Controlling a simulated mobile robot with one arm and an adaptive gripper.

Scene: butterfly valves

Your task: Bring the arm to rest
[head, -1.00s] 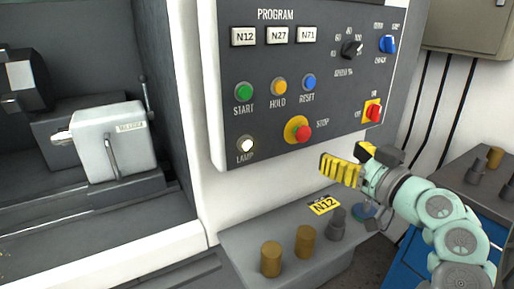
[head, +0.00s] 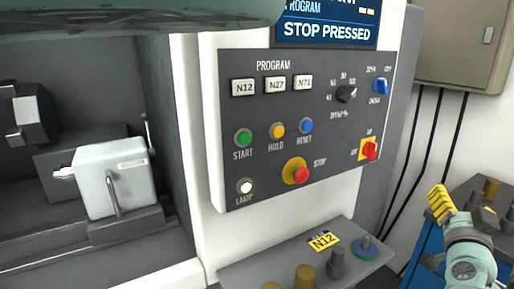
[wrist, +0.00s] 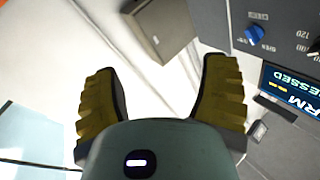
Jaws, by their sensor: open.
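My gripper (head: 441,203) is at the right of the head view, held up in front of the blue cabinet and apart from the control panel. In the wrist view its two yellow ribbed fingers (wrist: 160,95) are spread wide with nothing between them. The control panel (head: 330,130) carries program buttons, start, hold and reset buttons, a red stop button (head: 301,175) and a lit lamp (head: 245,186). The screen (head: 325,30) above reads STOP PRESSED. Part of the screen also shows in the wrist view (wrist: 295,95).
A grey shelf (head: 300,262) below the panel holds brass and grey cylinders and a yellow N12 label (head: 323,241). A blue cabinet (head: 425,262) with parts on top stands at right. A beige wall box (head: 465,45) hangs behind. A machine vise (head: 112,180) sits at left.

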